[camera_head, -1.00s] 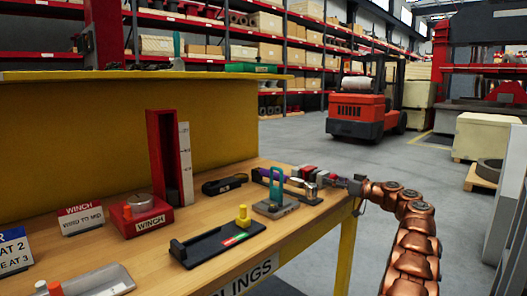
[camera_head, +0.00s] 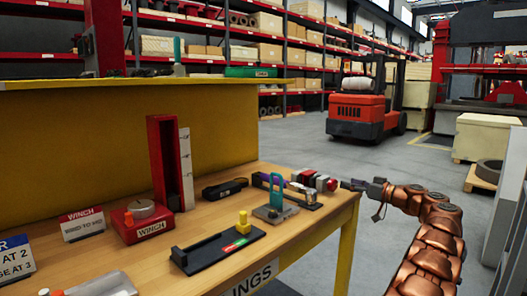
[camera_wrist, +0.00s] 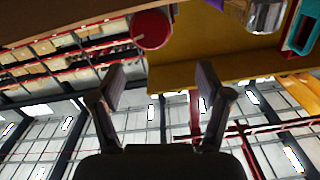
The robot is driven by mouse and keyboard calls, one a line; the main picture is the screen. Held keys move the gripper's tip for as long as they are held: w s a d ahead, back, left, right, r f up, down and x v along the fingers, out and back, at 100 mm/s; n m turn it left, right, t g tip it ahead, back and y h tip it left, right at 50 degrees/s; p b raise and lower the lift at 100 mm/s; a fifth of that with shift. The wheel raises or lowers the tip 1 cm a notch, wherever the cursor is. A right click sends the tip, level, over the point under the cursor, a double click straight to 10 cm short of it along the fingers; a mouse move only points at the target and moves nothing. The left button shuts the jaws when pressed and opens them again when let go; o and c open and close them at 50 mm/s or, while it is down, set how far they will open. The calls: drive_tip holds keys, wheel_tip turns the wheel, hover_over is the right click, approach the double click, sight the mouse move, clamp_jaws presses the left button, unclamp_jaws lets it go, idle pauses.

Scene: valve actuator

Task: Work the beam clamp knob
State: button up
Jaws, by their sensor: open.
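A red round knob (camera_head: 331,185) sits at the right end of a row of grey and dark red blocks (camera_head: 308,179) at the far right corner of the workbench. I take it for the beam clamp knob, though no label on it is readable. In the wrist view the red knob (camera_wrist: 151,29) is at the top, above and beyond the fingertips. My gripper (camera_head: 352,185) is just right of the knob, with a small gap between them. In the wrist view my gripper (camera_wrist: 166,78) has its two fingers spread, with nothing between them.
A teal shackle-shaped piece (camera_head: 276,190) and a chrome cylinder (camera_head: 309,196) stand left of the knob. A black tray with a yellow peg (camera_head: 242,222), a red winch box (camera_head: 140,220) and a red upright (camera_head: 160,160) share the bench (camera_head: 325,215).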

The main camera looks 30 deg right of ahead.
drive_tip(key=w+a+r+g+p, duration=0.2)
drive_tip(key=w+a+r, duration=0.1)
drive_tip(key=a, duration=0.6)
drive_tip(key=w+a+r+g+y+p, duration=0.1)
drive_tip(key=w+a+r+g+p, duration=0.1)
drive_tip(key=a, duration=0.7)
drive_tip(key=w+a+r+g+p, duration=0.2)
drive_tip(key=w+a+r+p, duration=0.2)
drive_tip(key=a, duration=0.6)
drive_tip(key=shift+w+r+m+g+y, duration=0.35)
drive_tip(key=shift+w+r, duration=0.65)
drive_tip(key=shift+w, duration=0.6)
